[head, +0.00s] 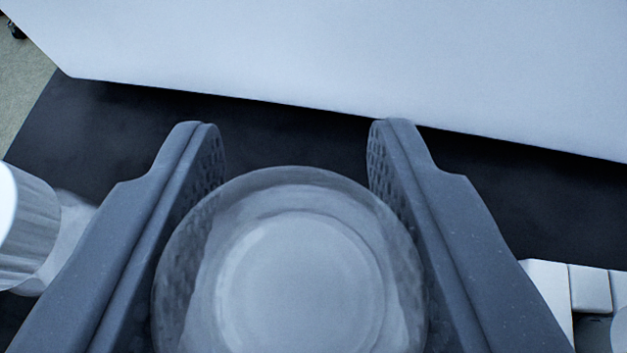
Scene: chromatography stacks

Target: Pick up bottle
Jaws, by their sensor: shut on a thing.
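My gripper (292,145) has one finger on each side of the bottle. The textured inner pads press against its left and right sides, so the gripper is shut on it. The fingertips reach past the bottle toward the dark surface. How far the bottle is above that surface, I cannot tell.
A black bench surface (110,130) lies beyond the fingers. A large white panel or box (330,50) stands across the back. Another bottle with a ridged white cap (25,230) is close by my left finger. White block-like parts (550,290) are at the lower right.

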